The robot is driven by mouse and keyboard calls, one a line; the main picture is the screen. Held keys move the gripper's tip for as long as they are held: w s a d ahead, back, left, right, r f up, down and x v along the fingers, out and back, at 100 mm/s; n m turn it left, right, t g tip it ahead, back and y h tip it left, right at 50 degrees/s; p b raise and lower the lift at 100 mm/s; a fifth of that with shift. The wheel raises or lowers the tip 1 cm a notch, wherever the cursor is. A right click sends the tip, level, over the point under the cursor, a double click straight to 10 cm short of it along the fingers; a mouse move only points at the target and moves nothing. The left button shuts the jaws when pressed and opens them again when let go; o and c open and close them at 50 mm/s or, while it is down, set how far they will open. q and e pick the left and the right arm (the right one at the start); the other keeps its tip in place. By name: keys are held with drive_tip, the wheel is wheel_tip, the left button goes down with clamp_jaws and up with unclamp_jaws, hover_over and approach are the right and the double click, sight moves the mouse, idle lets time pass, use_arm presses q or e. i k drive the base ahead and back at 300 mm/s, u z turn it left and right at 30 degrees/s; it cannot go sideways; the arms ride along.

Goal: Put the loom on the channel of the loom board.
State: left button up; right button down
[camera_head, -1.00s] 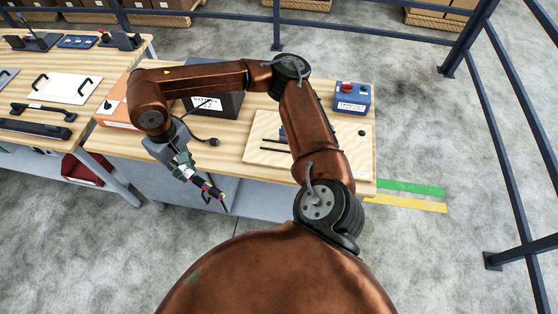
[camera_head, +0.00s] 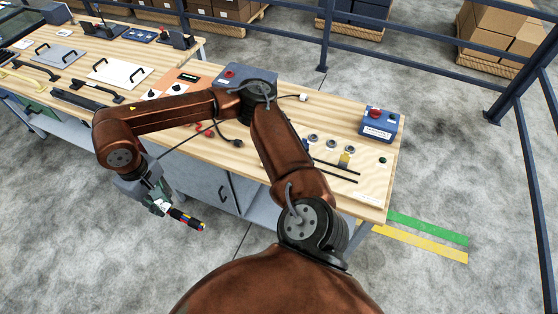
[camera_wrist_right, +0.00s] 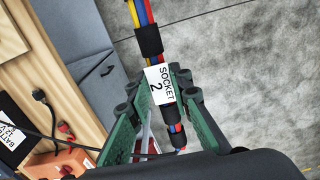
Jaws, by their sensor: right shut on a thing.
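The loom (camera_head: 187,219) is a short bundle of red, yellow and blue wires with black wraps. My right gripper (camera_head: 163,207) is shut on it and holds it out over the floor, in front of the bench. In the right wrist view the loom (camera_wrist_right: 148,42) runs between the green fingers (camera_wrist_right: 162,95), with a white "SOCKET 2" label at the grip. The loom board (camera_head: 375,184) is a pale panel at the bench's right end, with black strips making the channel (camera_head: 335,170). My arm hides its left part. My left gripper is not in view.
A blue box with a red button (camera_head: 380,124) stands behind the board. A black cable with a plug (camera_head: 232,141) lies on the bench (camera_head: 195,148). A blue-grey cabinet (camera_head: 215,190) is under its front edge. Open floor lies before the bench.

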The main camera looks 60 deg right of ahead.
sight(320, 166)
drive_tip(key=z, duration=0.5)
drive_tip(key=i, duration=1.4)
drive_tip(key=z, duration=1.65)
drive_tip(key=i, duration=0.7)
drive_tip(key=z, duration=0.9)
